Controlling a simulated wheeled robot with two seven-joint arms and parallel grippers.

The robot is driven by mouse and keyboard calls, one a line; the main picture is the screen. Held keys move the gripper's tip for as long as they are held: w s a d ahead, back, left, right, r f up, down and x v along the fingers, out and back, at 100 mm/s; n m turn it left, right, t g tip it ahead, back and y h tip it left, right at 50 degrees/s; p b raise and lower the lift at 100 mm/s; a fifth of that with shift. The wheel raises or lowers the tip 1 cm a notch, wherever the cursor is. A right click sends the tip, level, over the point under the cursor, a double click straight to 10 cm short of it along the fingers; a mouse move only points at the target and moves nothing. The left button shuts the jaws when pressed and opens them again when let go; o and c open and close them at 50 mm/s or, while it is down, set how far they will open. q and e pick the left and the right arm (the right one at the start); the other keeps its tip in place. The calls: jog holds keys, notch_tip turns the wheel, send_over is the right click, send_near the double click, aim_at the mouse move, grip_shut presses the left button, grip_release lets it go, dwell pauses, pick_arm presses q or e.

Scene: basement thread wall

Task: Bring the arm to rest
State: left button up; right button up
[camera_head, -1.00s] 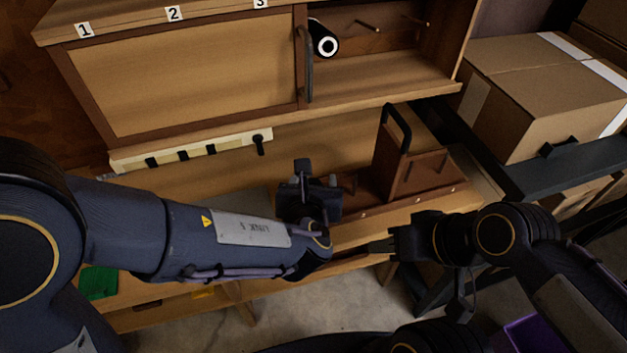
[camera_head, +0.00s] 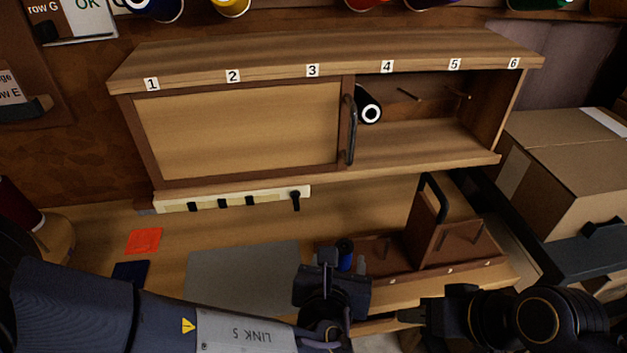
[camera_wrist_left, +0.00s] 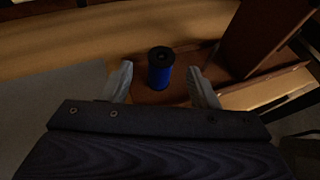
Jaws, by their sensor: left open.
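My left gripper (camera_head: 330,268) is open over the front of the workbench, in front of the brown wooden rack. In the left wrist view a blue spool (camera_wrist_left: 160,74) with a dark top stands upright on the rack base, seen between the two spread fingers with a gap on each side. The spool (camera_head: 345,252) also shows just behind the left gripper in the head view. My right gripper (camera_head: 412,314) is at the bench's front edge, pointing left; its finger gap cannot be made out.
A cabinet (camera_head: 240,130) with a sliding panel stands behind, a black spool (camera_head: 368,106) on a peg in its open side. The brown rack (camera_head: 450,240) has an upright divider with a black handle. A grey mat (camera_head: 240,275) lies left; a cardboard box (camera_head: 570,165) stands right.

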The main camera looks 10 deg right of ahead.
pick_arm(q)
jog(key=w+a+r+n+g+y+p, duration=0.1)
jog(key=a+r+n+g+y+p, duration=0.15)
jog(key=a+n, duration=0.8)
jog(key=w+a+r+n+g+y+p, duration=0.1)
jog(key=a+r+n+g+y+p, duration=0.2)
jog(key=a+n, duration=0.7)
jog(key=s+a+r+n+g+h+p, duration=0.1)
jog(key=s+a+n+g+p, duration=0.25)
jog(key=s+a+n, duration=0.75)
jog(key=r+n+h, duration=0.1)
jog(key=n, duration=0.2)
jog(key=s+d+r+n+t+h+p, duration=0.1)
jog(key=r+n, duration=0.1)
jog(key=n, duration=0.2)
jog(key=s+r+n+t+h+p, duration=0.1)
jog(key=n+h, duration=0.1)
jog(key=n, duration=0.1)
jog(key=shift+d+r, duration=0.15)
jog(key=shift+d, duration=0.2)
jog(key=shift+c, duration=0.4)
